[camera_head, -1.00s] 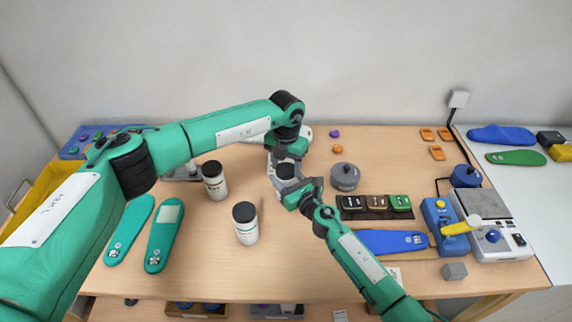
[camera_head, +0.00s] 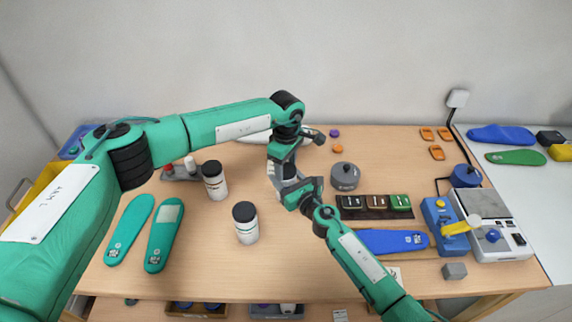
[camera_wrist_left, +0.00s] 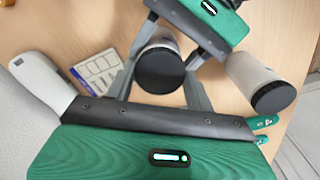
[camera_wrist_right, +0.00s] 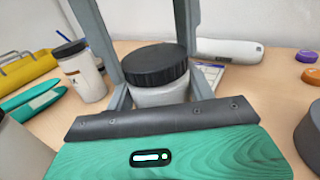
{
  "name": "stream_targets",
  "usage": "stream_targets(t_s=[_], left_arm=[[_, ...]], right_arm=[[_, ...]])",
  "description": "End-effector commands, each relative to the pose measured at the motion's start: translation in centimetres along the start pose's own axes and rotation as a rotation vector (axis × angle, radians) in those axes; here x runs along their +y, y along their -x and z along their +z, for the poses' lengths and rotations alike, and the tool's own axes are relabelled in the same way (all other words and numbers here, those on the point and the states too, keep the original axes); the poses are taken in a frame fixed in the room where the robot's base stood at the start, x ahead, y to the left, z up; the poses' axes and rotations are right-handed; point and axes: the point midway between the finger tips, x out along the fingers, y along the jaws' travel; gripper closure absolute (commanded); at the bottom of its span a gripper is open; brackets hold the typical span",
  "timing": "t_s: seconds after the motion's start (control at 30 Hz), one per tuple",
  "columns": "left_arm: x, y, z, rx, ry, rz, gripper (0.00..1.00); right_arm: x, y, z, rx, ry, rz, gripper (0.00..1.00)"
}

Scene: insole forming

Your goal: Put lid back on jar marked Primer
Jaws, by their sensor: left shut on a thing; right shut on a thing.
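A white jar (camera_wrist_right: 160,96) stands upright between my two grippers, and its label cannot be read. A ribbed black lid (camera_wrist_right: 155,65) sits level on its mouth with no gap visible; it also shows in the left wrist view (camera_wrist_left: 160,70). My left gripper (camera_head: 283,176) reaches down from above, its fingers shut on the sides of the lid. My right gripper (camera_head: 287,191) comes from the front and is shut on the jar's body. In the head view the grippers largely hide this jar.
Two white jars with black lids, a rear one (camera_head: 215,181) and a front one (camera_head: 246,223), stand left of the grippers. A grey pot (camera_head: 345,177) stands close on the right. Teal insoles (camera_head: 164,237) lie at left. The front middle of the table is clear.

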Motion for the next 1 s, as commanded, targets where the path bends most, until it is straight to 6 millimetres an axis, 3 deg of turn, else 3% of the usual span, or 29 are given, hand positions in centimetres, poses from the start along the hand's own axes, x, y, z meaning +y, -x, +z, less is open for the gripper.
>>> stream_targets(t_s=[0.4, 0.53, 0.57, 0.7, 1.0], left_arm=[[0.03, -0.01, -0.06, 0.002, -0.639, 0.001, 0.73], [0.03, -0.01, -0.05, 0.001, -0.627, 0.001, 0.73], [0.03, -0.01, -0.05, 0.001, -0.626, 0.001, 0.44], [0.02, -0.02, -0.04, 0.001, -0.625, 0.001, 0.21], [0.02, 0.17, -0.03, 0.001, -0.624, 0.001, 0.21]], right_arm=[[0.0, 0.03, -0.07, 0.001, 0.0, 0.0, 1.0], [0.0, 0.03, -0.08, 0.001, 0.0, 0.0, 1.0], [0.0, 0.03, -0.08, 0.001, 0.0, 0.0, 1.0], [0.01, 0.03, -0.08, 0.001, 0.0, 0.0, 1.0], [0.01, 0.03, -0.08, 0.001, 0.0, 0.0, 1.0]])
